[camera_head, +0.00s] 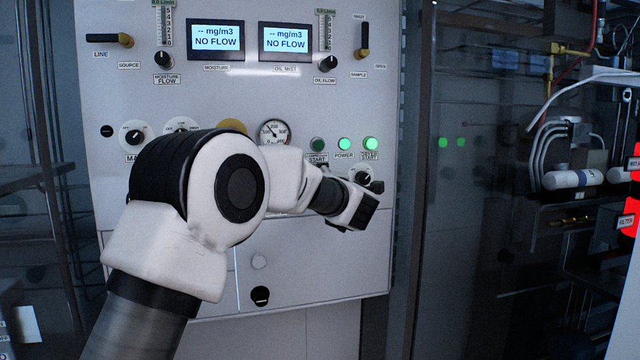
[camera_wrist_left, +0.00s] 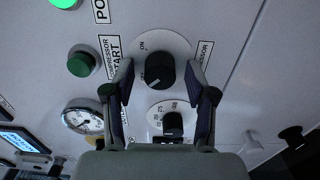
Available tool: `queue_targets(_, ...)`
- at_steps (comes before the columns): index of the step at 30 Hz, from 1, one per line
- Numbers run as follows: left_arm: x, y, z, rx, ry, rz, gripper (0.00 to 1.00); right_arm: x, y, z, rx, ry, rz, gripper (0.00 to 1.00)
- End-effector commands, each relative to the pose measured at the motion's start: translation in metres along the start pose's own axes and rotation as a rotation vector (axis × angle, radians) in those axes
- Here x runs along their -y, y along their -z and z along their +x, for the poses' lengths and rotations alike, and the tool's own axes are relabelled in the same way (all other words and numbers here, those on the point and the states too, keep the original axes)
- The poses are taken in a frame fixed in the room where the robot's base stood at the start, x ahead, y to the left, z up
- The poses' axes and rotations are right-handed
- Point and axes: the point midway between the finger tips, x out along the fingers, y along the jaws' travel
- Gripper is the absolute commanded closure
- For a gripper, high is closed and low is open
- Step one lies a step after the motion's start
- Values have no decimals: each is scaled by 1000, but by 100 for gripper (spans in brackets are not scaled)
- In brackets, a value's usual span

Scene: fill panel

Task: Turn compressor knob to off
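The compressor knob (camera_wrist_left: 160,71) is a black round knob on a white dial, with an ON mark and a label beside it that reads COMPRESSOR. In the left wrist view my left gripper (camera_wrist_left: 161,74) is open, with one finger on each side of this knob and gaps between fingers and knob. In the head view my left gripper (camera_head: 352,212) is at the lower right of the white panel, just below a dial with a black knob (camera_head: 362,177) that it partly hides. My right gripper is not in view.
A second black knob (camera_wrist_left: 172,123) sits between my fingers, nearer the palm. A green button (camera_wrist_left: 81,64) and a round gauge (camera_wrist_left: 82,117) are to the left. In the head view, several lit green buttons (camera_head: 344,144) are above my gripper. Pipes and equipment (camera_head: 571,179) stand at right.

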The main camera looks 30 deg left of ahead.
Motion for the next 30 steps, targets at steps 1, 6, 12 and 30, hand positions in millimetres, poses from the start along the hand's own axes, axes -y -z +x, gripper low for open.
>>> queue_targets(1,0,0,0,0,0,0,43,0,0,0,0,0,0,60)
queue_targets(6,0,0,0,0,0,1,43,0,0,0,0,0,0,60)
queue_targets(12,-1,-1,-21,2,-2,3,43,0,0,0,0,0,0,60)
queue_targets(30,0,0,-120,-1,0,0,43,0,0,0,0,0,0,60)
